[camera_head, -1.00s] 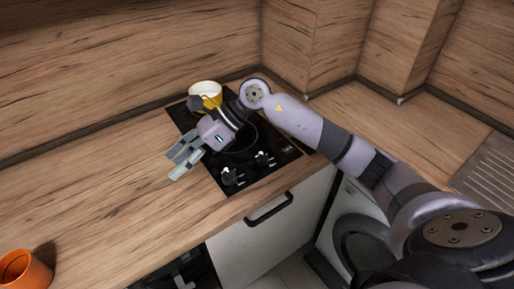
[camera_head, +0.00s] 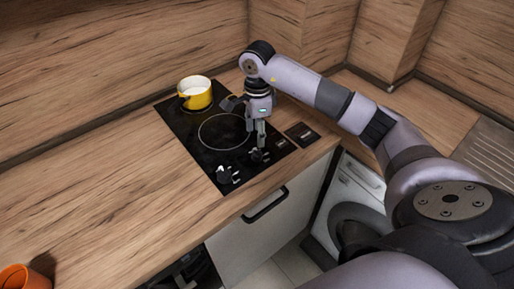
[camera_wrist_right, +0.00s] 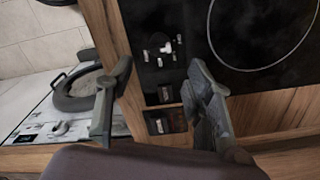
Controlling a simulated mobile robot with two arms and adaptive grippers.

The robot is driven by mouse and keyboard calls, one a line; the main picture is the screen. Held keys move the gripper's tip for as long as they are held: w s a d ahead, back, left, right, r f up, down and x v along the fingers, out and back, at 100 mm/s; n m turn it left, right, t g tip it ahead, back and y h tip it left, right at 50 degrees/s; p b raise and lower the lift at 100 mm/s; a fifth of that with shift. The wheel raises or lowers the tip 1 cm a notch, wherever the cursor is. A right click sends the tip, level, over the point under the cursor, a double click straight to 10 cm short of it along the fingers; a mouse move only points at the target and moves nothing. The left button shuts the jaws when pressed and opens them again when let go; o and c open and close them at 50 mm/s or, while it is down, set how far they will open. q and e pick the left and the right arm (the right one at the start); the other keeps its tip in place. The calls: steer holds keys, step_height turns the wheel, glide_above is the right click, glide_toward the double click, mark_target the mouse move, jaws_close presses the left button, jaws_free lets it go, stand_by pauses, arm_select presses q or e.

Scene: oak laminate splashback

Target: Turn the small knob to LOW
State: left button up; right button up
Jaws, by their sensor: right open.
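Two dark knobs with pale marks sit along the front of the black cooktop: a left knob (camera_head: 227,175) and a right knob (camera_head: 259,156). I cannot tell which is the smaller one, and their markings are too small to read. My right gripper (camera_head: 261,146) points down just above the right knob and partly covers it. In the right wrist view, a knob (camera_wrist_right: 158,48) with a pale pointer lies beyond the open fingers of the right gripper (camera_wrist_right: 160,70), with nothing between them. My left gripper is not in view.
A yellow pot (camera_head: 195,93) stands at the back of the cooktop (camera_head: 185,125). An orange cup (camera_head: 22,279) stands at the lower left. A washing machine (camera_head: 345,205) is below at right. The left counter is mostly clear.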

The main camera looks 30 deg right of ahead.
mark_target(257, 151)
step_height(257, 151, down, 8)
steer(key=shift+r+p, duration=0.2)
steer(key=shift+p, duration=0.7)
steer(key=shift+f, duration=0.6)
steer(key=shift+c, duration=0.5)
jaws_close()
